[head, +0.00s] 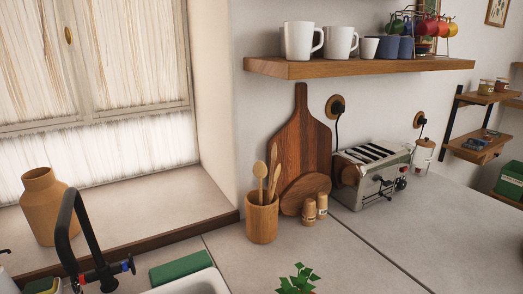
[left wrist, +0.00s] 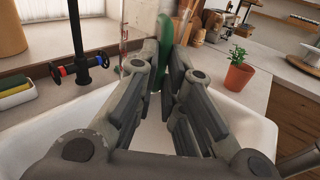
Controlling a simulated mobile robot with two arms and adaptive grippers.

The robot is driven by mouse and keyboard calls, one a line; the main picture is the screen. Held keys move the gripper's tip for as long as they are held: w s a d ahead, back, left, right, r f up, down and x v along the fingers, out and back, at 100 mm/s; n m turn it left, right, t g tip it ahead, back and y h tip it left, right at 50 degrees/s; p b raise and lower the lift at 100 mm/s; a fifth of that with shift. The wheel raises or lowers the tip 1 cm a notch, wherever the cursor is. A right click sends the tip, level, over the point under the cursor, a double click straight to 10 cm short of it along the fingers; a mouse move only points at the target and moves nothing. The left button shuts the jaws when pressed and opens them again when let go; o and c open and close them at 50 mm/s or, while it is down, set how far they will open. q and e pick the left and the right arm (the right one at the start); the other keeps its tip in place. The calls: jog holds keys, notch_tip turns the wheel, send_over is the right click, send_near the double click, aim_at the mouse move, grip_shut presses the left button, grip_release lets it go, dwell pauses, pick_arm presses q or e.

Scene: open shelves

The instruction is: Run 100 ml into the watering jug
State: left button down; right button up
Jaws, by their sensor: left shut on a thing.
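My left gripper (left wrist: 172,88) is shut on a green upright piece (left wrist: 166,48) that looks like the handle of the watering jug. Clear walls with red marks (left wrist: 123,38) show just beyond the fingers; most of this jug is hidden by them. The gripper is over the white sink (left wrist: 240,125). A black tap (left wrist: 75,35) with a red and a blue knob stands to the left of the gripper, and its bent spout shows in the head view (head: 68,220). I cannot see any water or level. Neither the left gripper nor my right gripper shows in the head view.
A potted plant (left wrist: 238,76) stands beyond the sink's right rim. Sponges (left wrist: 14,88) lie left of the tap. A utensil pot (head: 262,220), cutting board (head: 303,140) and toaster (head: 372,174) stand along the wall. The right counter (head: 430,220) is mostly clear.

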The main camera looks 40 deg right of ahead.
pick_arm(q)
jog(key=s+a+f+n+t+y+b, duration=0.1)
jog(key=s+f+n+t+y, duration=0.2)
jog(key=f+n+t+y, duration=0.45)
jog(key=s+a+n+t+y, duration=0.2)
jog(key=s+a+n+y, duration=0.3)
jog(key=a+y, duration=0.2)
jog(key=shift+f+y, duration=0.45)
jog(key=shift+y, duration=0.2)
